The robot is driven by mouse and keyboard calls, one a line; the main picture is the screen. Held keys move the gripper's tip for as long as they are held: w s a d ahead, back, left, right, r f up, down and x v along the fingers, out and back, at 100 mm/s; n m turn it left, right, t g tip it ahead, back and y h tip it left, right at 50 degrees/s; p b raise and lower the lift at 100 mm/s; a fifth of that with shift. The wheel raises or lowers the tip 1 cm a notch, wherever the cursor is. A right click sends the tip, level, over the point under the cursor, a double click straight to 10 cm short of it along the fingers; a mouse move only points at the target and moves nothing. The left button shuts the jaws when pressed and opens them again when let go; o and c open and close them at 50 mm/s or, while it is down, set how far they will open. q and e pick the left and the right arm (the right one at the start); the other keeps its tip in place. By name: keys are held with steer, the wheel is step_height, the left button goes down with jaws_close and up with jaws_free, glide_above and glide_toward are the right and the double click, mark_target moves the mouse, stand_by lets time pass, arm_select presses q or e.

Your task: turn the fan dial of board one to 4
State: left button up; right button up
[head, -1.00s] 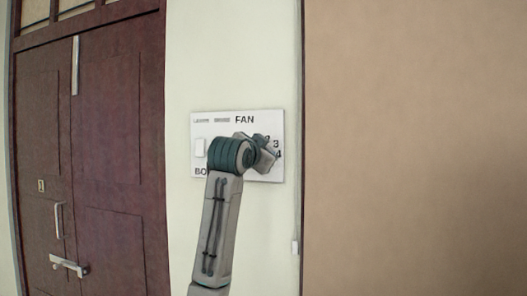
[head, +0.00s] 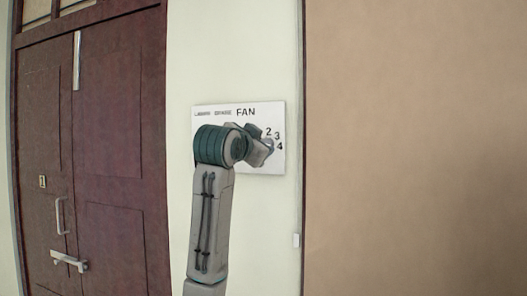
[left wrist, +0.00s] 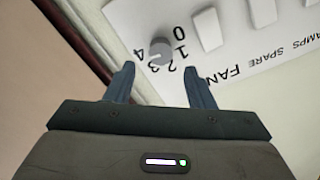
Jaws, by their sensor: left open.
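The white board (head: 222,110) is on the wall, with "FAN" and the numbers 2, 3 and 4 showing; my arm hides its lower left. In the left wrist view the same board (left wrist: 262,50) appears turned over. The fan dial (left wrist: 160,50) is a round grey knob with 0 to 4 printed around it; a small light mark is on its lower side, too small to read surely. My left gripper (left wrist: 159,82) is open, its two fingers on either side of the line to the dial, apparently short of it and empty. My right gripper is not in view.
White rocker switches (left wrist: 208,29) sit beside the dial on the board. A dark red double door (head: 110,150) with handles is at the left. A tan panel (head: 415,150) fills the right, with pale wall between.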

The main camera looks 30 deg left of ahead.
arm_select(q)
steer(key=b+v, duration=0.1)
steer(key=v, duration=0.4)
steer(key=shift+s+d, duration=0.15)
steer(key=shift+s, duration=0.25)
